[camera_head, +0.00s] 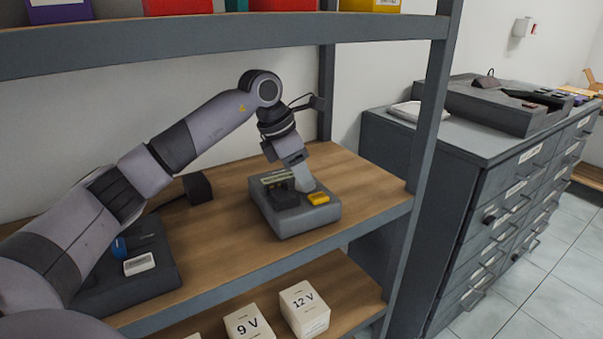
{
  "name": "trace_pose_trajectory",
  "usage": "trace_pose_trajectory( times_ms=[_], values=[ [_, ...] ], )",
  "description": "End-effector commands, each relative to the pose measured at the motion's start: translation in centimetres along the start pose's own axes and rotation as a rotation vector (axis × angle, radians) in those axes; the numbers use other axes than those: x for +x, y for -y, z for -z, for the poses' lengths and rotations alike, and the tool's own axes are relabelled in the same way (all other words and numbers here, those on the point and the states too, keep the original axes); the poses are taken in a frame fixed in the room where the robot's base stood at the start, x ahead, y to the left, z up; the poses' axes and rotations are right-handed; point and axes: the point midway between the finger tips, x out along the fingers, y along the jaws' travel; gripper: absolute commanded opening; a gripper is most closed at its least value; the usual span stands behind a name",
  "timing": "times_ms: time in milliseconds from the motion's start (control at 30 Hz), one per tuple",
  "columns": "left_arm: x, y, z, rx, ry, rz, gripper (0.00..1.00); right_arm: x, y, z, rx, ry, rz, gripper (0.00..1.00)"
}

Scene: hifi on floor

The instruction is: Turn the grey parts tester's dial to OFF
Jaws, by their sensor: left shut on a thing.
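The grey parts tester (290,225) sits on the wooden shelf, right of the middle. Its top carries a raised dark part with a pale greenish display (277,177) and a small yellow piece (318,198) near the right edge. My left arm reaches in from the left and bends down over the tester. My left gripper (304,184) points down at the tester's top, between the display and the yellow piece, and is shut on the dial. The gripper hides the dial, so its setting cannot be read. My right gripper is not in view.
A dark device (155,273) with a blue part and a white label lies left on the same shelf, partly behind my arm. A black block (197,188) stands behind. White boxes marked 9 V (249,323) and 12 V (304,309) sit below. A shelf post (421,130) stands right.

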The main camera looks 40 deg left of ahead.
Motion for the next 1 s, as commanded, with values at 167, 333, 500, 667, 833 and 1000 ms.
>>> trace_pose_trajectory(
  times_ms=[167, 333, 500, 667, 833, 1000],
  values=[
    [-0.1, 0.05, -0.04, -0.049, 0.001, -0.021, 0.07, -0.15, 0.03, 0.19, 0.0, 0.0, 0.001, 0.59],
    [-0.13, 0.08, -0.04, -0.146, 0.0, -0.062, 0.07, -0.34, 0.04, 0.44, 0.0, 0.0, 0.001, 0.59],
    [-0.15, 0.15, -0.09, -0.277, 0.001, -0.116, 0.07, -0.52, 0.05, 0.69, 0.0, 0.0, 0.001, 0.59],
    [-0.12, 0.19, -0.12, -0.405, 0.002, -0.17, 0.07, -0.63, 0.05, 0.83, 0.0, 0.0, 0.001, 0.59],
    [-0.07, 0.26, -0.16, -0.527, 0.002, -0.22, 0.07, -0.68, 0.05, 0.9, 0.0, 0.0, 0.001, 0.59],
    [-0.06, 0.28, -0.2, -0.624, 0.002, -0.26, 0.07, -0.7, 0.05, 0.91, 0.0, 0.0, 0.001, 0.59]
  ],
)
